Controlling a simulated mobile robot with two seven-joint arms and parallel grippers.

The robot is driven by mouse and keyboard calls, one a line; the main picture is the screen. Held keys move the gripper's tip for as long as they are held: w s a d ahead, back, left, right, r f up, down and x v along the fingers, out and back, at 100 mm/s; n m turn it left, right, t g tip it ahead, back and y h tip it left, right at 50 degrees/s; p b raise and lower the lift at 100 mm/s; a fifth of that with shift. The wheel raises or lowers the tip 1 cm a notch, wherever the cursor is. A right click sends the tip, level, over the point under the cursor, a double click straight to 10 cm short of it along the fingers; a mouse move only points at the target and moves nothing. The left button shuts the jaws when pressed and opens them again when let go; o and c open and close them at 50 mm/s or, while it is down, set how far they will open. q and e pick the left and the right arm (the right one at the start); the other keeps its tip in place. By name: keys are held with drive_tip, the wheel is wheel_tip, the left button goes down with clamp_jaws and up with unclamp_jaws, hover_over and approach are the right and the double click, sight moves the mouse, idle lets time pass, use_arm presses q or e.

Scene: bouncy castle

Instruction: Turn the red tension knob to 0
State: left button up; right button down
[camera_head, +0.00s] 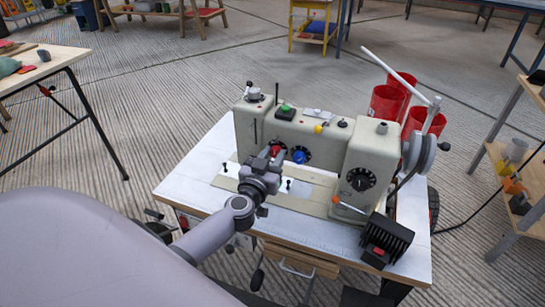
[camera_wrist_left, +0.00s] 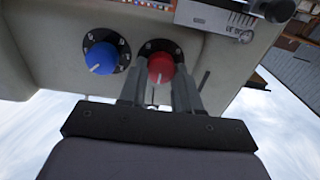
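The red tension knob (camera_wrist_left: 161,67) is on the front of the cream sewing machine (camera_head: 372,150), next to a blue knob (camera_wrist_left: 101,58) on its own numbered dial. The red knob also shows in the head view (camera_head: 275,150), partly covered by my left gripper (camera_head: 268,158). In the left wrist view my left gripper (camera_wrist_left: 160,88) has one finger on each side of the red knob, close against it, and looks shut on it. The knob's white mark is at its lower side in that view. Its dial numbers are partly hidden and too small to read. My right gripper is not in view.
The machine stands on a white-topped table (camera_head: 195,183). A black numbered dial (camera_head: 360,179) and an orange-tipped lever (camera_head: 336,200) are to the right. Red containers (camera_head: 386,103) stand behind. A black finned box (camera_head: 386,240) is at the front right.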

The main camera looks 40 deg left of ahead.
use_arm(q)
drive_tip(key=shift+c, duration=1)
drive_tip(key=shift+n, duration=0.3)
